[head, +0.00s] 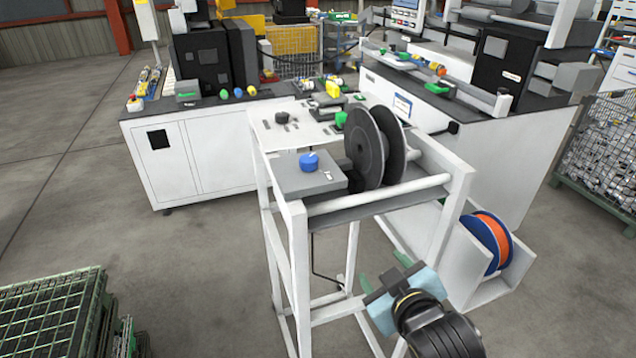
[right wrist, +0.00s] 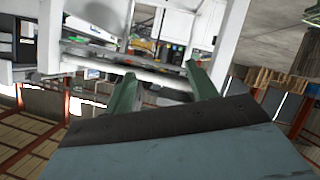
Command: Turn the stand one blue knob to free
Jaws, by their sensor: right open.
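A blue knob (head: 309,162) sits on top of a grey box (head: 304,183) on the left side of a white-framed stand (head: 297,222). My right gripper (head: 384,268) is in front of the stand, low and to the right of the knob, well apart from it. Its two green fingers are spread and empty. In the right wrist view the open fingers (right wrist: 162,92) point toward white frame bars, and the knob cannot be made out there. My left gripper does not show in the head view.
A black reel (head: 364,148) stands on the stand, right of the knob. A blue and orange spool (head: 489,243) sits in a white holder at the right. White machine benches (head: 160,180) stand behind. A green mesh crate (head: 52,312) is at lower left.

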